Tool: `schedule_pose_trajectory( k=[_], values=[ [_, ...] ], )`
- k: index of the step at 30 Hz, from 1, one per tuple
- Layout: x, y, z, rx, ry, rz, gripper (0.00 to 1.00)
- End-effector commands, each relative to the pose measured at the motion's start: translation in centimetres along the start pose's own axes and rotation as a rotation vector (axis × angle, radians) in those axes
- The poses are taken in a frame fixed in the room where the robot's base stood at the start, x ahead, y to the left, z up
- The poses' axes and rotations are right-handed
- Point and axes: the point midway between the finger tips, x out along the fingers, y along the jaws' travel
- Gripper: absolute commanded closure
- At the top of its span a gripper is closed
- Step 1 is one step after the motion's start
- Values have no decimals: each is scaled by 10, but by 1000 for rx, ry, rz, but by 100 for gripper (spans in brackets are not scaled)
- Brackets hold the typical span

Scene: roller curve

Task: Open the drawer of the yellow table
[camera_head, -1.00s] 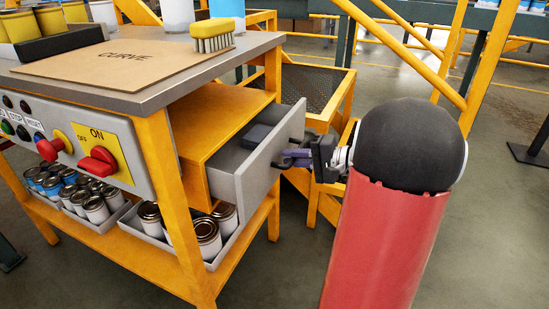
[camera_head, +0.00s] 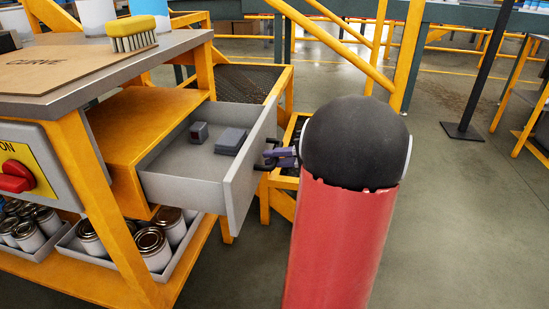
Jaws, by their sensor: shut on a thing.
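The yellow table (camera_head: 118,228) with a grey top stands at the left. Its grey drawer (camera_head: 236,185) is pulled well out to the right from the orange housing (camera_head: 150,128). My gripper (camera_head: 270,156) is at the outer side of the drawer front, shut on the drawer's handle. The handle itself is mostly hidden by the gripper and the drawer front. My red arm with a black joint stands just right of the drawer.
A yellow brush (camera_head: 138,28) and a cardboard sheet (camera_head: 40,70) lie on the tabletop. Cans (camera_head: 152,247) fill trays on the lower shelf. A yellow frame with a mesh bin (camera_head: 245,82) stands behind the drawer. Open grey floor (camera_head: 450,220) lies to the right.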

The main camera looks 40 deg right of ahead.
Motion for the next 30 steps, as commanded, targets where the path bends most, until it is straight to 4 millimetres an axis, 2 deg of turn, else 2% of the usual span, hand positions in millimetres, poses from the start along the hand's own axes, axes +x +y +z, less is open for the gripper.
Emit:
schedule_pose_trajectory(
  k=[2, 3, 7, 17, 30],
  values=[
    [0, 1, 0, 1, 0, 1, 100],
    [0, 1, 0, 1, 0, 1, 85],
    [0, 0, 0, 1, 0, 0, 70],
    [-4, 0, 0, 0, 2, 0, 70],
    [-70, 1, -1, 1, 2, 0, 70]
  ],
)
